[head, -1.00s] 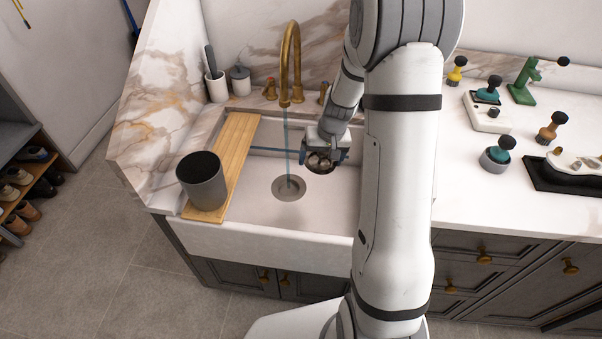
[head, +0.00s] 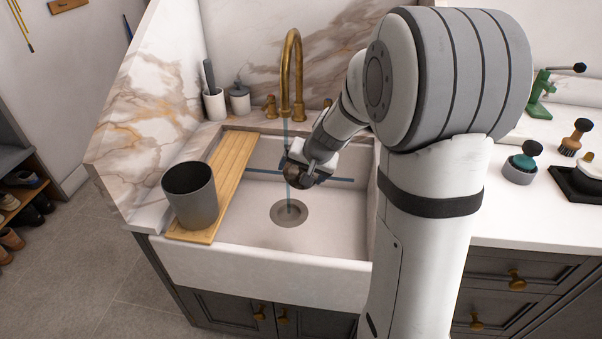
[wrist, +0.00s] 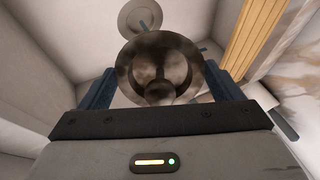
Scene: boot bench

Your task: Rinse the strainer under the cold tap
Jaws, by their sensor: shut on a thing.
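The strainer (head: 296,177) is a small round metal bowl, held over the sink. In the wrist view the strainer (wrist: 158,68) fills the space between the blue fingers, with dark brown smudges inside. My gripper (head: 302,172) is shut on it, one finger at each side. The brass tap (head: 291,75) stands behind the sink, and a thin blue water stream (head: 286,132) falls from its spout. The stream lines up with the strainer's left part in the head view; I cannot tell exactly where it strikes. A right tap handle (head: 327,103) is partly hidden by my arm.
The white sink (head: 250,262) has a round drain (head: 289,213) below the strainer. A wooden board (head: 229,160) spans its left side, with a dark grey cup (head: 190,194) on it. Brushes and a green stand (head: 541,93) are on the right counter.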

